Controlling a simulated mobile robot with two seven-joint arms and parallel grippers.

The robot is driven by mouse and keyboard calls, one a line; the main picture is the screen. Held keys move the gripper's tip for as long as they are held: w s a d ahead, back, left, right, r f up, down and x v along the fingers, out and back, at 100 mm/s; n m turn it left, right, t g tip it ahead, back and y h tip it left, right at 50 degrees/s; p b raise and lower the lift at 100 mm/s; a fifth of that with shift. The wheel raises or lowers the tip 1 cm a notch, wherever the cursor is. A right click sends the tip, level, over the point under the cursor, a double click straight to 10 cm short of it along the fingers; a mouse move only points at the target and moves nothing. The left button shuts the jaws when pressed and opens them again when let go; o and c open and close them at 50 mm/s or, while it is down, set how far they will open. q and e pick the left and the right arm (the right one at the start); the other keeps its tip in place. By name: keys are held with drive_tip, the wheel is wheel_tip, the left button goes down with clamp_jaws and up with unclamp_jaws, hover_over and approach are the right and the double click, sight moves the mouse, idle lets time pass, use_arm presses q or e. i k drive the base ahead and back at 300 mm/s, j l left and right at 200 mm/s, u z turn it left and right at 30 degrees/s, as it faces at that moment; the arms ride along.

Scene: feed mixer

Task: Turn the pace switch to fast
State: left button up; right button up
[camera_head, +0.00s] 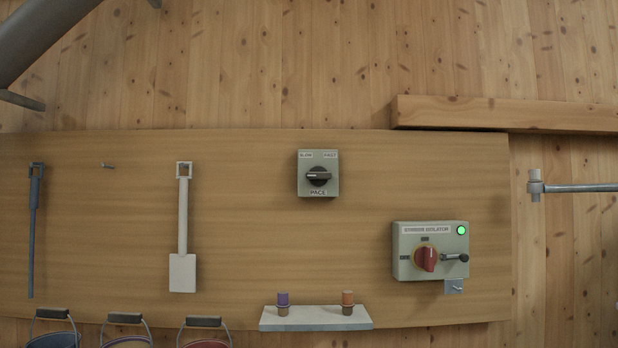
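The pace switch (303,188) is a small grey box on the wooden wall panel, right of the middle of the head view. It has a label at its upper left, which seems to read SLOW, FAST at its upper right and PACE below. Its round black knob (319,177) has a grip bar lying about level, with a pale mark reaching toward the left. Nothing touches or covers the knob. Neither of my grippers shows in this view.
A stirrer isolator box (403,265) with a red handle (427,258) and lit green lamp (461,230) is at lower right. A small shelf (315,318) holds two capped bottles. A spade (183,270) hangs left; several buckets stand below. A beam (500,112) runs upper right.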

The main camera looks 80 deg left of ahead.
sight(318, 176)
drive_tip(key=u, duration=2.45)
drive_tip(key=i+l+u, duration=0.3)
drive_tip(key=l, duration=0.25)
drive_tip(key=i+l+u, duration=0.15)
drive_tip(key=l, duration=0.15)
